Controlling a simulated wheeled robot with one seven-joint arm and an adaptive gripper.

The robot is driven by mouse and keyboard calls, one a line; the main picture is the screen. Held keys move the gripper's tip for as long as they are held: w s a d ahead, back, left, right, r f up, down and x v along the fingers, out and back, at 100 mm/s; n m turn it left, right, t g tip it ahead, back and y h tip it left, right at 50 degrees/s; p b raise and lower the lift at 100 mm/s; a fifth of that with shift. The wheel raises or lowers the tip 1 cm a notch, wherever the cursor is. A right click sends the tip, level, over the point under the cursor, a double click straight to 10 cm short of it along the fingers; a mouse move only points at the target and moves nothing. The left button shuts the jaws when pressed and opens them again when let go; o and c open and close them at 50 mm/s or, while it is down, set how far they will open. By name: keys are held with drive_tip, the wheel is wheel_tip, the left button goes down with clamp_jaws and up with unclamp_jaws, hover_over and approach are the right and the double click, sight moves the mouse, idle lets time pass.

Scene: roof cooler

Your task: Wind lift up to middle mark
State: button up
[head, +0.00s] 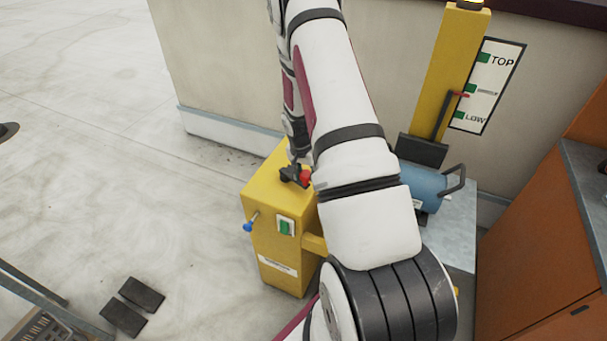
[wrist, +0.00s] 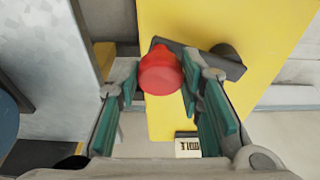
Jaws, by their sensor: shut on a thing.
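A yellow winch box (head: 277,255) stands on the floor, with a dark crank arm on top ending in a red knob (head: 305,177). My gripper (head: 297,163) is down at the crank, partly behind my arm. In the wrist view its teal-padded fingers are shut on the red knob (wrist: 160,72), with the crank arm (wrist: 205,60) running right to its hub. A yellow mast (head: 445,75) carries a red pointer (head: 460,95) beside a white scale board (head: 492,85) marked TOP and LOW. The pointer appears just below the middle green mark (head: 470,88).
A blue cylinder (head: 422,187) with a grey handle rests by the mast, partly hidden by my arm. The box front has a green switch (head: 285,227) and a blue-tipped lever (head: 249,226). An orange cabinet (head: 545,220) stands right. Floor to the left is mostly clear.

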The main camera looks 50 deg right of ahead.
drive_tip(key=shift+s+d, duration=0.35)
drive_tip(key=shift+s, duration=0.05)
drive_tip(key=shift+w+d+b, duration=0.2)
drive_tip(key=shift+d+b, duration=0.15)
drive_tip(key=shift+d, duration=0.6)
drive_tip(key=shift+w+d+b, duration=0.2)
drive_tip(key=shift+d+b, duration=0.05)
drive_tip(key=shift+d, duration=0.2)
drive_tip(key=shift+w+d+b, duration=0.2)
drive_tip(key=shift+d, duration=0.25)
drive_tip(key=o, duration=1.3)
drive_tip(key=shift+c, duration=0.2)
drive_tip(key=shift+w+a+r, duration=0.1)
drive_tip(key=shift+w+a, duration=0.05)
wheel_tip(320, 180, up, 8)
drive_tip(key=p, duration=0.2)
drive_tip(key=shift+a, duration=0.1)
